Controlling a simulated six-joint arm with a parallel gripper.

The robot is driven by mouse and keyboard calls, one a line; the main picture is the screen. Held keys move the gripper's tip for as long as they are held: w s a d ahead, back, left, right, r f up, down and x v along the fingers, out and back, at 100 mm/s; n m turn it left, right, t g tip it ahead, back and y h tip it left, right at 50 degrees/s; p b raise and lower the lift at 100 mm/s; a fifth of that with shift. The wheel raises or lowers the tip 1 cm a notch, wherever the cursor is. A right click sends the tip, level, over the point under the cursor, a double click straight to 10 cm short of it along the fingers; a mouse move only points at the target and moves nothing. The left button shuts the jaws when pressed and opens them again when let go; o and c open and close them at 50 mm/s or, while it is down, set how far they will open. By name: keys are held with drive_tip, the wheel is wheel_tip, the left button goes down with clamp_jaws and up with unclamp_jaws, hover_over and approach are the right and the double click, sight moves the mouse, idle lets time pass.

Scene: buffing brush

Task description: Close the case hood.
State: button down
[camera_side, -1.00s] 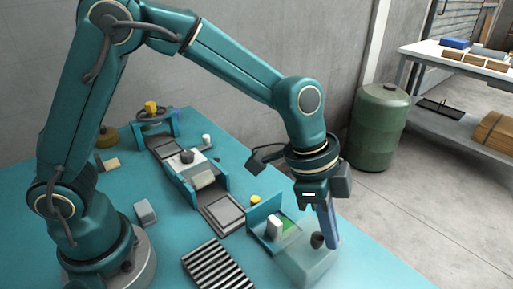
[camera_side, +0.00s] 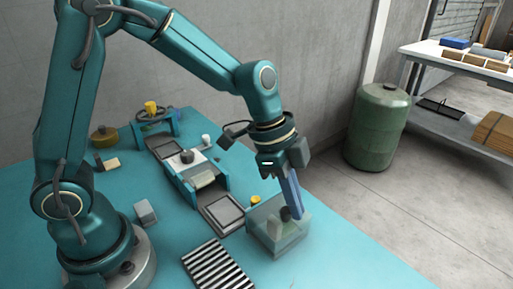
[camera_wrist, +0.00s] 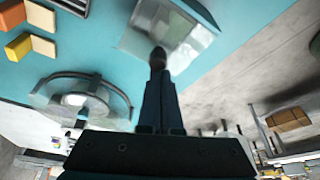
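The case hood (camera_side: 291,238) is a clear, box-like cover with a dark knob (camera_side: 285,213). In the side view it sits over the small teal case at the table's right side, and a pale object shows dimly through it. Whether it is fully seated I cannot tell. My gripper (camera_side: 292,203) points down at the knob, its fingers together on it. In the wrist view the hood (camera_wrist: 185,35) is at the top, blurred, with the knob (camera_wrist: 157,57) at the fingertips. The teal case is mostly hidden behind the hood.
A square grey tray (camera_side: 222,213) and a yellow-topped piece (camera_side: 255,200) are close to the hood. A striped rack (camera_side: 218,268) lies at the front and a grey block (camera_side: 146,211) to the left. The table in front of the hood is clear. A green barrel (camera_side: 378,128) stands beyond the table.

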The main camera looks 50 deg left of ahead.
wheel_tip(320, 180, up, 13)
drive_tip(key=s+a+t, duration=0.1)
drive_tip(key=s+a+f+n+t+y, duration=0.2)
drive_tip(key=s+a+f+n, duration=0.3)
drive_tip(key=s+a+n, duration=0.4)
drive_tip(key=s+n+y, duration=0.1)
drive_tip(key=s+n, duration=0.2)
drive_tip(key=shift+s+a+n+t, duration=0.2)
drive_tip(key=shift+n+t, duration=0.1)
drive_tip(key=shift+t, duration=0.1)
idle(0.8)
